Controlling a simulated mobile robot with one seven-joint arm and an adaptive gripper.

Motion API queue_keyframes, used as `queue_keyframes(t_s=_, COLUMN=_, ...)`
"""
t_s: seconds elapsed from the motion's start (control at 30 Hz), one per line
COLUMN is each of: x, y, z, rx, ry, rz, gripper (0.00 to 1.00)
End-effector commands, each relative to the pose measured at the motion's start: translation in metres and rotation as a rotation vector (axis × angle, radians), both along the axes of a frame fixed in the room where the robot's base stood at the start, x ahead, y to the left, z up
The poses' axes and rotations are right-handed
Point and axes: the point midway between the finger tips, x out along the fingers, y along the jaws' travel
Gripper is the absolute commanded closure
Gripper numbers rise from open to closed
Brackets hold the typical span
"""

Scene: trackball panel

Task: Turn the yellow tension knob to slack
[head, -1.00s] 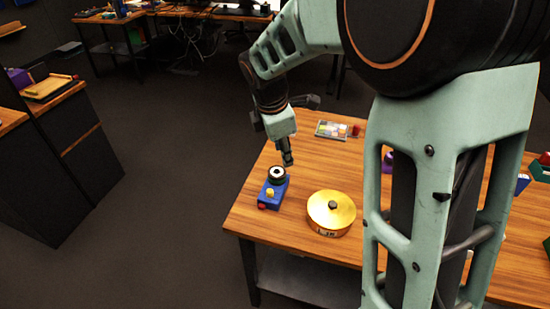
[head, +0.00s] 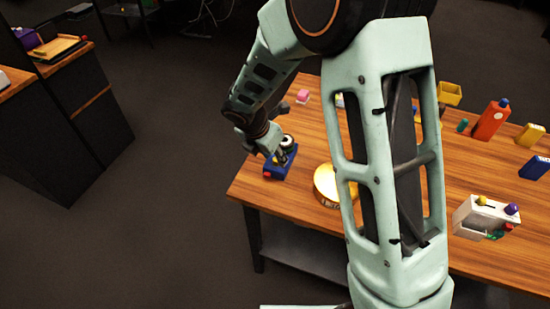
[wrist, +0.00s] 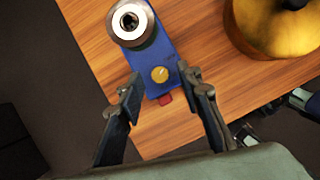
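The blue panel (head: 287,168) sits near the table's left edge. In the wrist view the blue panel (wrist: 180,50) carries a small round yellow knob (wrist: 160,74) with a light mark on its top. A dark round piece with a pale ring and dark centre (wrist: 132,22) stands at its far end. A red piece (wrist: 165,99) is at its near end. My gripper (wrist: 163,86) is open, its fingers on either side of the knob, apart from it in the picture; their height relative to it is unclear. In the head view my gripper (head: 281,156) is over the panel and hides the knob.
A brass-coloured disc (head: 327,187) stands close to the panel's right. A white box (head: 485,218) with a yellow and a purple knob is at the right. An orange container (head: 492,120) and several small items stand farther back. My arm hides the table's middle.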

Motion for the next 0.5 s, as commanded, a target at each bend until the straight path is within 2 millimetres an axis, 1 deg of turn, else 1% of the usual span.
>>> queue_keyframes(t_s=0.03, x=0.0015, y=-0.0012, z=-0.0059, rx=-0.001, ry=0.001, rz=0.001, gripper=0.67)
queue_keyframes(t_s=0.13, x=0.0039, y=-0.0025, z=-0.0108, rx=0.001, ry=-0.001, rz=0.000, gripper=0.67)
queue_keyframes(t_s=0.43, x=0.0047, y=-0.0030, z=-0.0124, rx=0.000, ry=-0.002, rz=-0.001, gripper=0.67)
queue_keyframes(t_s=0.47, x=0.0047, y=-0.0032, z=-0.0124, rx=0.000, ry=-0.002, rz=-0.001, gripper=0.69)
queue_keyframes(t_s=0.5, x=0.0046, y=-0.0031, z=-0.0124, rx=0.000, ry=-0.002, rz=-0.001, gripper=0.74)
